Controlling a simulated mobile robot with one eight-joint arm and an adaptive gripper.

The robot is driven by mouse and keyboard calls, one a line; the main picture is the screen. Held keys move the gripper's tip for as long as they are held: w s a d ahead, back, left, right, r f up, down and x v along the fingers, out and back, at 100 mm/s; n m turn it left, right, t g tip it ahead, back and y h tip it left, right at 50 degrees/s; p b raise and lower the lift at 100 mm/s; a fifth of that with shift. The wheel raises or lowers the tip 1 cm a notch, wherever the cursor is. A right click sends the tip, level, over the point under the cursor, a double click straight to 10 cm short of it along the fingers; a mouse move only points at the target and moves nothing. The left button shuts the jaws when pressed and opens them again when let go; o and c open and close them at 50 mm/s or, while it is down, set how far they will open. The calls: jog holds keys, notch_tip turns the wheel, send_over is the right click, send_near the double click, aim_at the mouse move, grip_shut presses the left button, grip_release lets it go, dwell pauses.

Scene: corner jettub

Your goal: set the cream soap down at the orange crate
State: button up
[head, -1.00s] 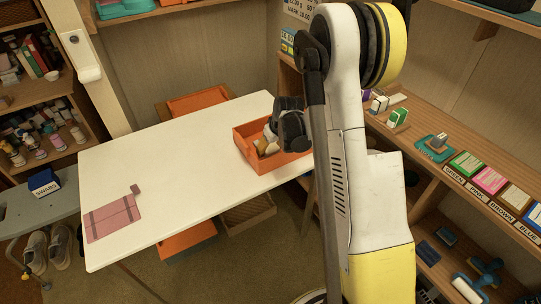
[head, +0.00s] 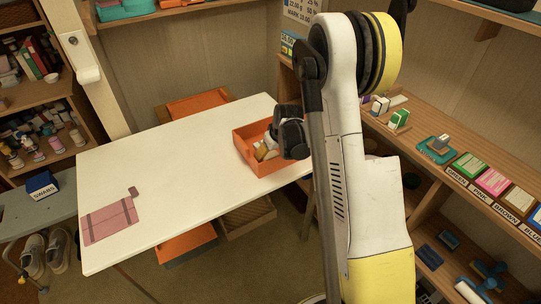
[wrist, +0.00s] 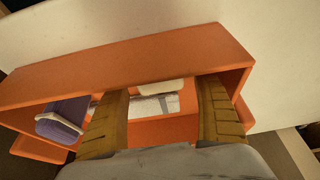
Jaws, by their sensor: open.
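The orange crate (head: 262,181) stands at the right end of the white table, and its rim also shows in the wrist view (wrist: 130,68). My gripper (head: 288,135) is at the crate's right side, over its opening. In the wrist view my gripper (wrist: 162,92) has its two tan fingers spread, reaching into the crate. A cream piece (wrist: 160,87), which looks like the cream soap, lies inside between the fingertips, partly hidden by the near crate wall; I see no finger pressing on it. In the head view, tan and pale items (head: 264,150) lie in the crate.
A purple and white item (wrist: 62,122) lies in the crate left of the fingers. A wooden shelf (head: 450,165) with several items runs along the right.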

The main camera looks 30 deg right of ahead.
jog(key=a+p+v, duration=0.2)
jog(key=v, duration=0.8)
jog(key=a+p+v, duration=0.2)
jog(key=a+v, duration=0.1)
jog(key=v, duration=0.7)
jog(key=s+a+r+t, duration=0.1)
jog(key=s+a+r, duration=0.4)
jog(key=s, duration=0.5)
jog(key=s+a+r+t, duration=0.1)
jog(key=s+a+r, duration=0.4)
jog(key=s+a, duration=0.2)
jog(key=s, duration=0.2)
jog(key=shift+s+t, duration=0.35)
jog(key=shift+t, duration=0.05)
jog(key=shift+r, duration=0.1)
